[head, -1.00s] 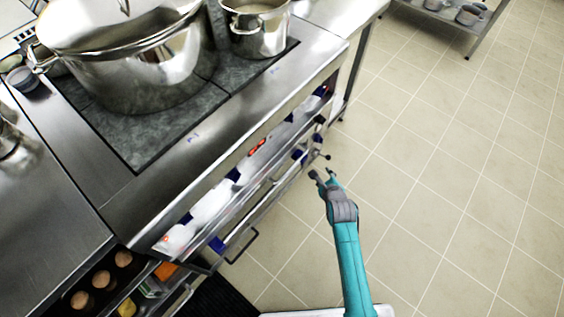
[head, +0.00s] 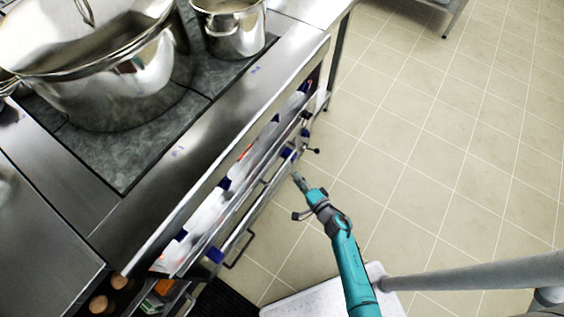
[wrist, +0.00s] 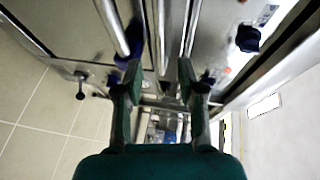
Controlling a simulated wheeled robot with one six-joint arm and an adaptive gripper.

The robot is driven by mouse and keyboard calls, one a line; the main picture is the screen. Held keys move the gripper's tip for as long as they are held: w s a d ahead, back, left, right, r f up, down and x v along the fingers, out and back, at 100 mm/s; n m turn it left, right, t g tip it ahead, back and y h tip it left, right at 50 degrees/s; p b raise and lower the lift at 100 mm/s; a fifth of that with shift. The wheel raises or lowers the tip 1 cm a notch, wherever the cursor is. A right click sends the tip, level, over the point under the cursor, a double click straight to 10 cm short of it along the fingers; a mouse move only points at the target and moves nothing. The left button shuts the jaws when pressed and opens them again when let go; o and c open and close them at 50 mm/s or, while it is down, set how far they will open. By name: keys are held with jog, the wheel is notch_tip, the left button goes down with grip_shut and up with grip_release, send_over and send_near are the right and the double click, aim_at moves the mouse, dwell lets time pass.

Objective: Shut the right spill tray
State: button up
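The steel range stands at the left of the head view. Below its front edge, long metal tray fronts and rails (head: 245,215) run diagonally, with blue knobs or blocks along them. Which edge belongs to the right spill tray, and how far out it stands, I cannot tell clearly. My gripper (head: 297,197) is in front of the right part of this front, pointing at it, apart from it as far as I see. In the wrist view my gripper (wrist: 159,82) has its two fingers spread with nothing held between them. Bright metal bars (wrist: 165,35) lie beyond the fingertips.
A large pot (head: 115,80) and a smaller pot (head: 232,25) stand on the cooktop. A dark-ended lever (head: 312,150) sticks out right of my fingertips. A dark handle (head: 240,250) sticks out lower left. Tiled floor (head: 440,150) is open to the right.

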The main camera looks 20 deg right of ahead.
aim_at(285, 163)
jog(key=x, duration=0.9)
jog(key=shift+w, duration=0.2)
grip_shut()
